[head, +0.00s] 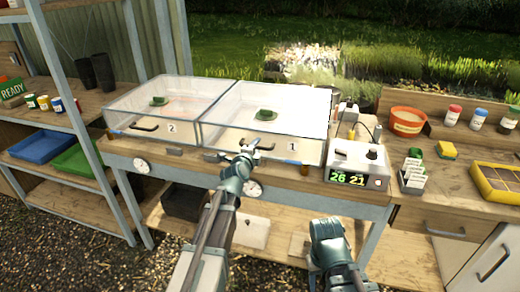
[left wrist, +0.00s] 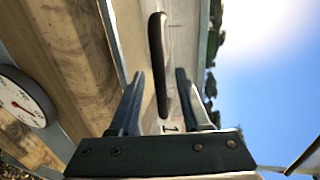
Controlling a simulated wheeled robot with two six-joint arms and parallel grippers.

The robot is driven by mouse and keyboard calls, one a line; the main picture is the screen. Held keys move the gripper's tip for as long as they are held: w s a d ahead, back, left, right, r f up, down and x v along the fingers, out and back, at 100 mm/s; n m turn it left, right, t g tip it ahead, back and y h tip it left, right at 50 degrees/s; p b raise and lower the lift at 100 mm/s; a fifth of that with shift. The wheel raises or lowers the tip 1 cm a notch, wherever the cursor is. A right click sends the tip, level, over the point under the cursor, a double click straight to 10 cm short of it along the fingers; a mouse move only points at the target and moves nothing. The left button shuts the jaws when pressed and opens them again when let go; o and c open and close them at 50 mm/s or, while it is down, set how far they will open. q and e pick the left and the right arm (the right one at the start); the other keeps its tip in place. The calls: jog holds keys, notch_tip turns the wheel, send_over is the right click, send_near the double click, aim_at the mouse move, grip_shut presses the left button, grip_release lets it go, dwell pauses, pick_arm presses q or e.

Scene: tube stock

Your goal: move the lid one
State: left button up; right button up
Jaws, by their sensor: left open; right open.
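The lid marked 1 is the clear cover (head: 295,97) on the right-hand box, with a green knob-like piece (head: 265,115) showing at its middle. A black bar handle (head: 266,143) is at the front of this box, left of the label 1. My left gripper (head: 258,150) is at this handle. In the left wrist view, the handle (left wrist: 158,60) runs between the two open fingers (left wrist: 159,78); I see no clear grip on it. My right gripper (head: 327,236) is low in front of the bench, away from the boxes; its fingers are hard to make out.
A second clear-covered box (head: 155,100), marked 2, stands directly left. A control box (head: 357,166) with a lit display is close on the right. A shelf rack (head: 75,90) stands at the left.

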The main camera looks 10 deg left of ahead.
pick_arm(q)
jog(key=shift+w, duration=0.2)
grip_shut()
dwell(1.4)
